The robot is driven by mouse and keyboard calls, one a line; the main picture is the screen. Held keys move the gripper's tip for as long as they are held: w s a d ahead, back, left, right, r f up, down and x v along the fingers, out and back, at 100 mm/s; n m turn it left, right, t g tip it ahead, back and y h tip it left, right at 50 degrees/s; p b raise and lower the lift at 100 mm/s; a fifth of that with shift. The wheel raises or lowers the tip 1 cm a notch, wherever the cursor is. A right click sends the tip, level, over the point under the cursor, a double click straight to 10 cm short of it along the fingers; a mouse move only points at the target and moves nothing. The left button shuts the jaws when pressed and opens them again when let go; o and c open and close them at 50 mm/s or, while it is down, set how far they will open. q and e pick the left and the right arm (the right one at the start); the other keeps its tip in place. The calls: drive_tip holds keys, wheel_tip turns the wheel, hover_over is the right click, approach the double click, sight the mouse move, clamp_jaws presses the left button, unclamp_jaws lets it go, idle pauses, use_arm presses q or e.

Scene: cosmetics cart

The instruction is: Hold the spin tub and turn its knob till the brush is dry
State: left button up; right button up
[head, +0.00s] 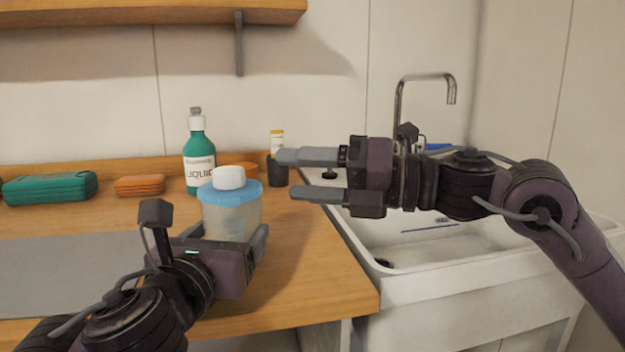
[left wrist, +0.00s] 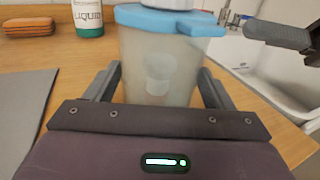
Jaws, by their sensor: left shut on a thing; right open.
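The spin tub (head: 231,216) stands upright on the wooden counter, a cloudy clear cup with a blue lid (head: 232,191) and a white knob (head: 229,177) on top. My left gripper (head: 240,244) is shut on the tub's body, a finger on each side, as the left wrist view (left wrist: 160,88) also shows. A pale blurred shape shows through the tub wall in the left wrist view; I cannot tell whether it is the brush. My right gripper (head: 291,174) is open and empty, to the right of the knob at about its height, fingers pointing left.
Green (head: 50,188) and orange (head: 139,185) cases lie at left beyond a grey mat (head: 75,265). A white sink (head: 440,255) with a tap (head: 425,78) is at right.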

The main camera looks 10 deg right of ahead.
drive_tip(key=m, duration=0.9)
drive_tip(key=m+t+h, duration=0.1)
drive_tip(key=m, duration=0.8)
drive_tip(key=s+m+t, duration=0.1)
drive_tip(key=m, duration=0.8)
drive_tip(key=shift+d+f, duration=0.15)
drive_tip(key=shift+d, duration=0.15)
